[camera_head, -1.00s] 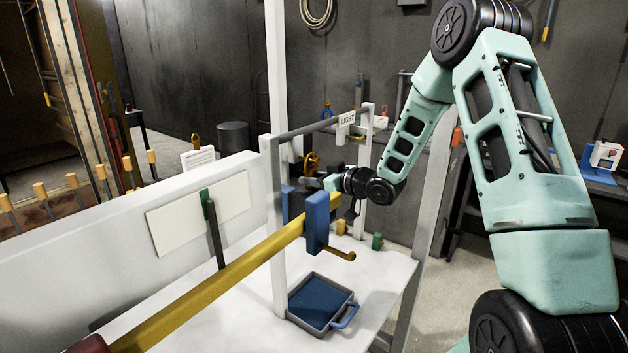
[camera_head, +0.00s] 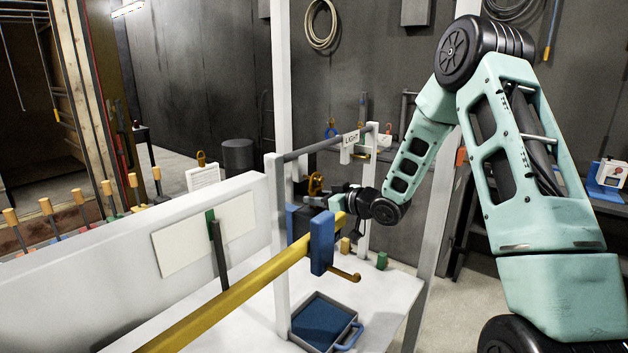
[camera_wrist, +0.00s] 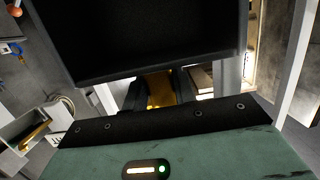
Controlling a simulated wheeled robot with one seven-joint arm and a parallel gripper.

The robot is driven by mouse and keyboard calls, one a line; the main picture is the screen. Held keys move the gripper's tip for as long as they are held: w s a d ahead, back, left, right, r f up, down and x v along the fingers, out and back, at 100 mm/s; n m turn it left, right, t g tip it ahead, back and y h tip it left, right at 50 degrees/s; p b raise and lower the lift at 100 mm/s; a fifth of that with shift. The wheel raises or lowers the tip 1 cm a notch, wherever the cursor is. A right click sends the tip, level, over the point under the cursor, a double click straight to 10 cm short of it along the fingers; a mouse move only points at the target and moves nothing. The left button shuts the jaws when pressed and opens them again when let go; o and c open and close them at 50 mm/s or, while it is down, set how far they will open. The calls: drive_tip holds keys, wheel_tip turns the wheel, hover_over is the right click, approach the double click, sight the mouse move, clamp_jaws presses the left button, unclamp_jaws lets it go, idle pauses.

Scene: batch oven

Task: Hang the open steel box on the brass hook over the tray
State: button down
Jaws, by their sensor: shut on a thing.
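My gripper (camera_head: 343,203) is beyond the yellow beam, beside the white frame. In the wrist view its fingers (camera_wrist: 160,92) are at the near edge of a dark open box (camera_wrist: 150,75), which fills the upper middle; its interior is black. I take this as the steel box, held by my gripper; the exact contact is hard to see. The brass hook (camera_head: 346,276) sticks out to the right from the blue block (camera_head: 321,246) and looks empty. The blue-floored tray (camera_head: 353,328) lies below it on the white table.
The yellow beam (camera_head: 235,297) runs diagonally to the blue block. Small yellow and green blocks (camera_head: 382,261) sit on the table. The table's right front is clear.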

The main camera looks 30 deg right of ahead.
drive_tip(key=shift+f+b, duration=0.3)
drive_tip(key=shift+f, duration=0.05)
idle(0.5)
drive_tip(key=c, duration=1.5)
unclamp_jaws()
drive_tip(key=shift+o, duration=0.7)
drive_tip(key=o, duration=0.5)
drive_tip(key=shift+o, duration=0.2)
drive_tip(key=shift+f, duration=0.1)
drive_tip(key=b+v, duration=0.5)
drive_tip(key=v, duration=1.2)
drive_tip(key=shift+s, duration=0.25)
